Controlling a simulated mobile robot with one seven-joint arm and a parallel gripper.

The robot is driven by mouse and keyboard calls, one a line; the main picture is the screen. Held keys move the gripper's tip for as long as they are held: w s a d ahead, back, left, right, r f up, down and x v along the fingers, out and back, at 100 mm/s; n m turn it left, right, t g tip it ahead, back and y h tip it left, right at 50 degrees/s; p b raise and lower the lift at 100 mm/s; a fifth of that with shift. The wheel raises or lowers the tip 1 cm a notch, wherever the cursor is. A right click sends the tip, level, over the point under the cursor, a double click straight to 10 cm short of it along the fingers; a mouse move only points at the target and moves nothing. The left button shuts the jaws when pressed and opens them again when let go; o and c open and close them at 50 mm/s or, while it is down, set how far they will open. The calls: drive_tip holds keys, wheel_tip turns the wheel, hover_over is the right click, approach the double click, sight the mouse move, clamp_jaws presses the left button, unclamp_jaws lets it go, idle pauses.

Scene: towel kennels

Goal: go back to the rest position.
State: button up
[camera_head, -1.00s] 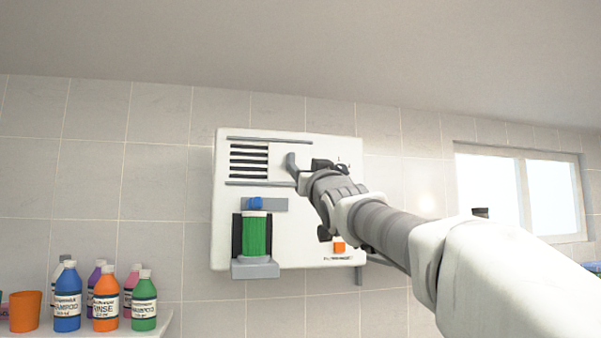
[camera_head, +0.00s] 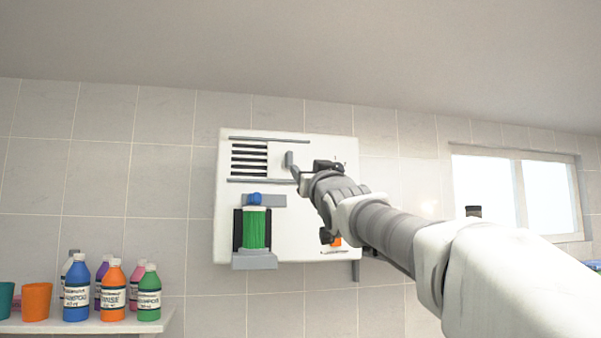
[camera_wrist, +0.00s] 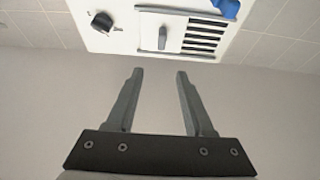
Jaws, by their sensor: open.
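My gripper shows in the wrist view (camera_wrist: 160,75) with its two grey fingers apart and nothing between them. Beyond the fingertips is the white wall unit (camera_wrist: 185,45), with a dark knob (camera_wrist: 102,21), a grey handle (camera_wrist: 162,38), dark slots and a blue part at the edge. In the head view my arm reaches up from the lower right, and its end overlaps the right side of the wall unit (camera_head: 300,220). The fingers are mostly hidden there, beside the grey handle (camera_head: 290,160). I cannot tell in the head view whether they touch it.
A shelf (camera_head: 100,326) at lower left holds a blue bottle (camera_head: 76,298), an orange bottle (camera_head: 112,300), a green bottle (camera_head: 149,302), others behind and an orange cup (camera_head: 36,302). A green cylinder (camera_head: 255,229) sits on the unit. A window (camera_head: 515,190) is at right.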

drive_tip(key=s+d+f+g+h, duration=0.1)
drive_tip(key=s+d+f+g, duration=0.2)
drive_tip(key=s+f, duration=0.9)
drive_tip(key=s+d+f+m+g+h, duration=0.1)
drive_tip(key=s+f+g, duration=0.7)
drive_tip(key=f, duration=1.2)
drive_tip(key=s+d+f+m+g+h, duration=0.1)
drive_tip(key=s+d+f+g, duration=0.4)
drive_tip(key=s+f, duration=1)
drive_tip(key=shift+s+f+g+h, duration=0.3)
drive_tip(key=shift+f+h, duration=0.4)
drive_tip(key=shift+f, duration=0.25)
drive_tip(key=shift+d, duration=0.1)
